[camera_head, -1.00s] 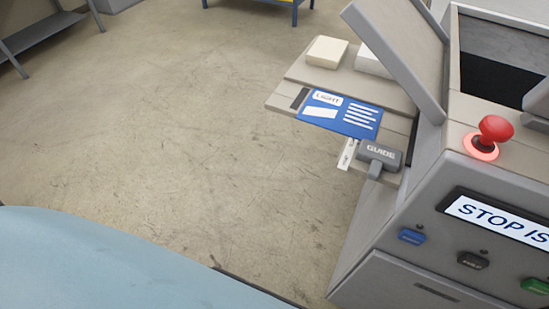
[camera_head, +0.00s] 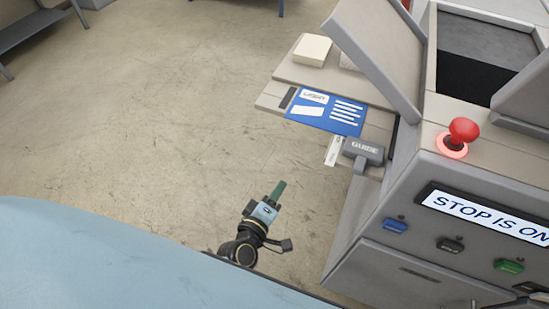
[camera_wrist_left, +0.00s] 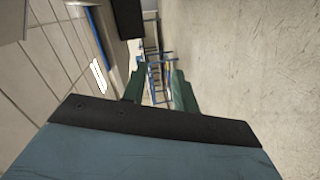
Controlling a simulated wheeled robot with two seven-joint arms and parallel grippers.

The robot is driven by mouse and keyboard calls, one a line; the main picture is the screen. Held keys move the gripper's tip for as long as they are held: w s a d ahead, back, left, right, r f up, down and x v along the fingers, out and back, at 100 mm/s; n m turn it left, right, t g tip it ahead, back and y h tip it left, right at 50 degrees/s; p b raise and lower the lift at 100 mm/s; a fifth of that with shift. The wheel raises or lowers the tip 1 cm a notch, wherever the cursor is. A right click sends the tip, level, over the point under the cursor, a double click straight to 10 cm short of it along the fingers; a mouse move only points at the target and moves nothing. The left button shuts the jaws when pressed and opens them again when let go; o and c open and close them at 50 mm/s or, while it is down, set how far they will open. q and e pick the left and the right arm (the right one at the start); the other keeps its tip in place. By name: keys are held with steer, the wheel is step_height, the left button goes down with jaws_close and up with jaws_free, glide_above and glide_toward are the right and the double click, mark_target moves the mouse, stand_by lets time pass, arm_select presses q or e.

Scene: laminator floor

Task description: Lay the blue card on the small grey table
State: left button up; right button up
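The blue card (camera_head: 327,110) with white print lies flat on the laminator's beige side shelf (camera_head: 268,102), near the grey block marked GUIDE (camera_head: 364,151). My left gripper (camera_head: 278,190) has green fingers and is over the floor, below and left of the card, apart from it. In the left wrist view its fingers (camera_wrist_left: 158,90) stand apart with nothing between them. A grey table (camera_head: 30,29) with legs shows partly at the upper left of the head view; I cannot tell if it is the small grey table. My right gripper is not in view.
The laminator (camera_head: 400,250) fills the right side, with a raised grey panel (camera_head: 375,45) beside the card and a red stop button (camera_head: 462,131) on top. A cream block (camera_head: 312,49) sits behind the card. Open floor (camera_head: 170,120) lies left of the shelf.

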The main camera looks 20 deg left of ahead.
arm_select(q)
step_height(320, 180, up, 10)
steer(key=w+a+n+t+y, duration=0.1)
steer(key=w+n+t+y, duration=0.1)
steer(key=n, duration=0.3)
steer(key=shift+p, duration=0.3)
steer(key=w, duration=1.3)
steer(key=shift+w+a, duration=0.15)
steer(key=shift+a, duration=0.15)
jaws_close()
